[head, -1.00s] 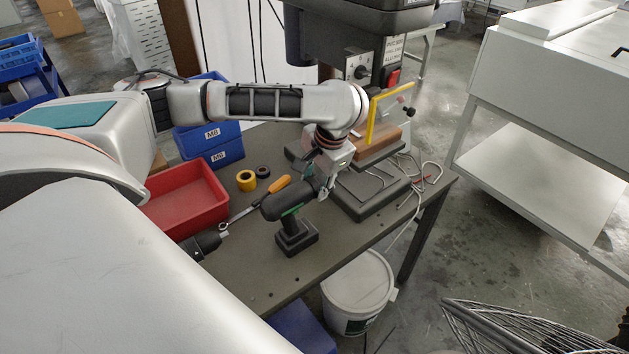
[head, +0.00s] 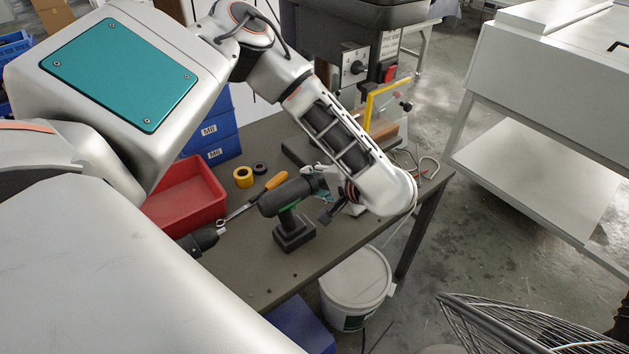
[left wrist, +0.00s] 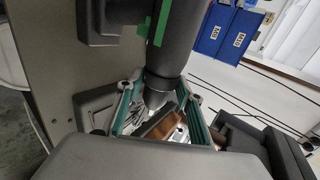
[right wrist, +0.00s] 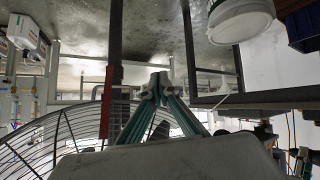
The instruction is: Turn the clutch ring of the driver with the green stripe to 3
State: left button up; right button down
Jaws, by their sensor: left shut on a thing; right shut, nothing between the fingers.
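The driver with the green stripe (head: 288,203) stands upright on its battery on the table, its nose pointing right. It also shows in the left wrist view (left wrist: 176,38), with the green stripe along its body. My left gripper (head: 326,192) is at the driver's nose, and in the left wrist view its fingers (left wrist: 163,100) sit on both sides of the dark front collar, shut on it. The ring's numbers cannot be read. My right gripper (right wrist: 160,88) is shut and empty, away from the table.
A second dark tool (head: 200,241) lies partly hidden at the left. A red bin (head: 185,195), yellow tape roll (head: 243,177) and orange-handled screwdriver (head: 276,180) are behind the driver. A drill press (head: 355,65) stands behind my left arm. A white bucket (head: 355,285) is below the table edge.

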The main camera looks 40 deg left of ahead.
pick_arm(q)
jog(key=shift+w, duration=0.1)
dwell(0.5)
jog(key=o, duration=1.1)
jog(key=v, duration=1.2)
jog(key=shift+d+f, duration=0.1)
jog(key=shift+f, duration=0.1)
jog(key=shift+s, duration=0.2)
